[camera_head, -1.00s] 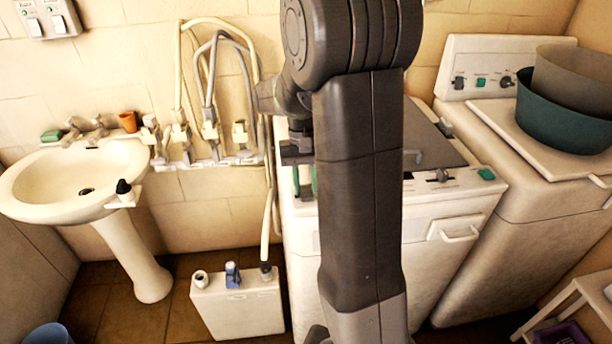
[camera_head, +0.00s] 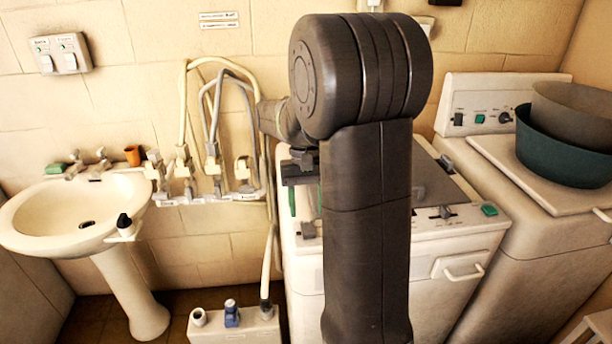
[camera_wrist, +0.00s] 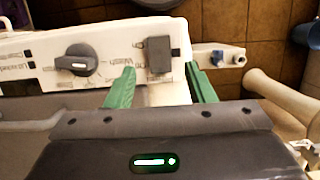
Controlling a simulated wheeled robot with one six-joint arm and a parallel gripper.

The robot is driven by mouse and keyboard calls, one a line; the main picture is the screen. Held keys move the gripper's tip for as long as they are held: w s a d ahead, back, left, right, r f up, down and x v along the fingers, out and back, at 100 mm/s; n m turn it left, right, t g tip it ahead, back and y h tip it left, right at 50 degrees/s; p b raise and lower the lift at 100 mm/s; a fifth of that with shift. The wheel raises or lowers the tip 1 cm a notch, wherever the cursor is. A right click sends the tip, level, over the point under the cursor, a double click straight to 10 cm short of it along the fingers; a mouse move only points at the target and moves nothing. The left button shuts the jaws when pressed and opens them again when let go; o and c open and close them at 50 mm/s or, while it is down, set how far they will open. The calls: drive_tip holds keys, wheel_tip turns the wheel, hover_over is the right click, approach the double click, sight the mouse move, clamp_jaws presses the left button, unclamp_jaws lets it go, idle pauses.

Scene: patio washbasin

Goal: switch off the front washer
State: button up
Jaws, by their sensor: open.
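The front washer (camera_head: 462,243) is the white machine in the middle of the head view, partly hidden behind my arm. Its top panel has a knob (camera_head: 441,213) and a green button (camera_head: 489,210) at the right. In the wrist view, a dark round dial (camera_wrist: 77,61) by the word "Wash" and a grey square control (camera_wrist: 159,54) sit on the white panel. My gripper (camera_wrist: 160,78) is open and empty, its green fingers either side of the square control in the picture. Contact cannot be told. In the head view my gripper (camera_head: 304,200) is over the panel's left end.
A second machine (camera_head: 515,200) with bowls (camera_head: 560,150) on its lid stands right. A two-switch plate (camera_head: 60,54) is on the wall.

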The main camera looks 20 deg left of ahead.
sight(308, 229)
drive_tip(key=v, duration=0.9)
drive_tip(key=shift+r, duration=0.4)
drive_tip(key=shift+f, duration=0.15)
drive_tip(key=x, duration=1.3)
drive_tip(key=shift+f, duration=0.4)
drive_tip(key=shift+s+r+t+b, duration=0.1)
drive_tip(key=shift+r+t+b, duration=0.05)
drive_tip(key=shift+t+b, duration=0.2)
drive_tip(key=shift+r+p, duration=0.2)
drive_tip(key=shift+p, duration=0.55)
